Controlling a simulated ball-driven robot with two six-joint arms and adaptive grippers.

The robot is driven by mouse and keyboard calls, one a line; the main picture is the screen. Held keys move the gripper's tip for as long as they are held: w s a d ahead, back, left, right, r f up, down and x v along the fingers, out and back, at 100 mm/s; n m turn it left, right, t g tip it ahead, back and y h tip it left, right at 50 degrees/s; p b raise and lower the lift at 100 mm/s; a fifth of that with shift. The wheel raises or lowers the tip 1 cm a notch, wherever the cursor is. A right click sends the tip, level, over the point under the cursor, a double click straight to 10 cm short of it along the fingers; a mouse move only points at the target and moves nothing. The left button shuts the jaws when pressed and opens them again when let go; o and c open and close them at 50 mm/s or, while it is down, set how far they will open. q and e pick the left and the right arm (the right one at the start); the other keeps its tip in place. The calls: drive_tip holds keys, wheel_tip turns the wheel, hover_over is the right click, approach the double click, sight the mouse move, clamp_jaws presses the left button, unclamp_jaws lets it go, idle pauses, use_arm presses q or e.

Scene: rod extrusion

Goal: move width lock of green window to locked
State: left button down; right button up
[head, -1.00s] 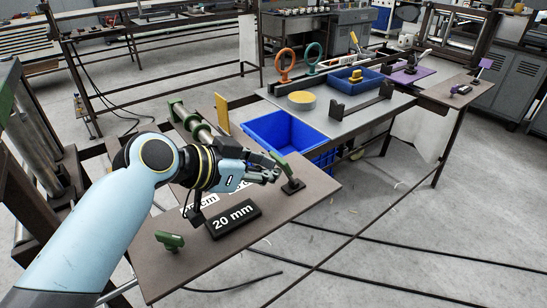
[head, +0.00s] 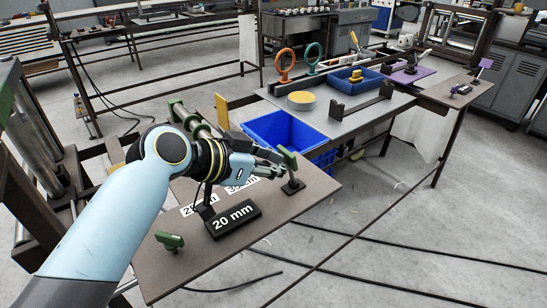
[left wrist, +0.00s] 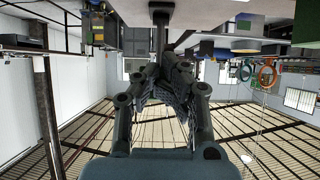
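A green lever (head: 288,159) stands nearly upright on a small black base (head: 292,187) at the right edge of the brown table. A second green handle (head: 170,241) sits at the table's front left. I cannot tell from labels which one is the width lock. My left gripper (head: 280,170) is just left of the upright lever, its fingertips close to it; whether they touch is unclear. In the left wrist view its fingers (left wrist: 168,60) converge with no clear gap, and no held thing shows between them. My right gripper is out of view.
A black "20 mm" sign (head: 234,219) stands on the brown table (head: 190,268), with white width labels behind it. A blue bin (head: 283,134) is beyond the lever. A grey table (head: 340,112) with rings and trays stands farther back.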

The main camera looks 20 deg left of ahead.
sight(285, 158)
use_arm(q)
drive_tip(key=shift+w+d+r, duration=0.15)
drive_tip(key=shift+w+d, duration=0.55)
drive_tip(key=shift+w, duration=0.15)
drive_tip(key=shift+w+d+r, duration=0.15)
drive_tip(key=shift+w+d, duration=0.5)
drive_tip(key=shift+w, duration=0.2)
drive_tip(key=shift+a, duration=0.1)
drive_tip(key=shift+s+a+f, duration=0.25)
drive_tip(key=shift+s+a, duration=0.05)
drive_tip(key=shift+s, duration=0.15)
drive_tip(key=shift+s+a+r+p, duration=0.15)
drive_tip(key=shift+r+p, duration=0.4)
drive_tip(key=shift+p, duration=0.05)
drive_tip(key=r+p, duration=0.1)
drive_tip(key=s+a+r+p, duration=0.1)
drive_tip(key=r+p, duration=0.1)
drive_tip(key=s+r+p, duration=0.1)
drive_tip(key=r+p, duration=0.1)
drive_tip(key=shift+s+a, duration=0.25)
drive_tip(key=shift+a, duration=0.15)
drive_tip(key=shift+f, duration=0.1)
